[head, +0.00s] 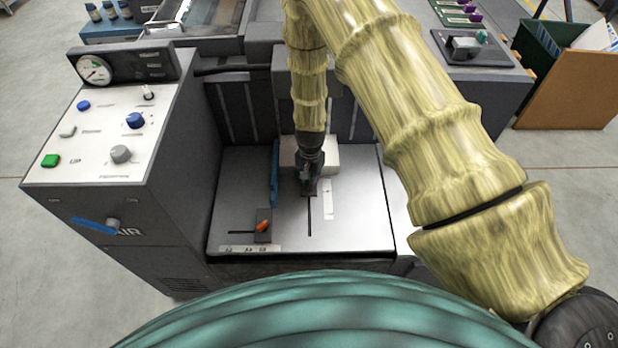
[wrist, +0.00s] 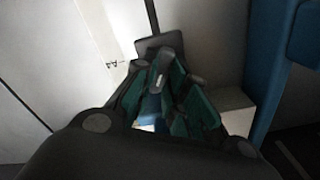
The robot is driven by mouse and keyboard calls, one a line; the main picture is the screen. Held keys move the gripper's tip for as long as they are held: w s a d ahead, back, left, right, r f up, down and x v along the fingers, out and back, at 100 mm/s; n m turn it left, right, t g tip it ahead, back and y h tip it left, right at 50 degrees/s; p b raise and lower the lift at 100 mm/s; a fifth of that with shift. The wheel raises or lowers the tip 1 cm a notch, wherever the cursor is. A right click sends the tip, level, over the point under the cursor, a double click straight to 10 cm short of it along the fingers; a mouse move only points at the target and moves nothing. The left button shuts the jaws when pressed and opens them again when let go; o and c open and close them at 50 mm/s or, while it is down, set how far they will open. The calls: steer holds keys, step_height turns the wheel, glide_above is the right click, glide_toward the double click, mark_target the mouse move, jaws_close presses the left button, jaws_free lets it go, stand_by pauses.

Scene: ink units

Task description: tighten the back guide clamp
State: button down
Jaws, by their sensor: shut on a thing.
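The back guide clamp is a dark block (head: 309,190) at the slot in the pale metal table, right of the blue guide (head: 275,175). It also shows as a dark plate (wrist: 150,46) at the slot's end in the wrist view. My gripper (head: 308,176) points down over it and is shut on its lever, which the dark green fingers (wrist: 168,92) mostly hide. The lever's angle cannot be told. A second clamp with an orange lever (head: 263,226) sits near the table's front left.
A white block (head: 328,156) stands just behind and right of my gripper. The sloping control panel (head: 105,135) rises at the left. The blue guide (wrist: 275,70) stands close at the right in the wrist view. The table's right front (head: 360,225) is clear.

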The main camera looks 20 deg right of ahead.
steer(key=shift+d+m, duration=0.1)
steer(key=shift+m, duration=1.2)
steer(key=shift+m+p, duration=0.3)
steer(key=c, duration=1.7)
jaws_free()
steer(key=shift+r, duration=6.05)
steer(key=shift+s+f, duration=0.1)
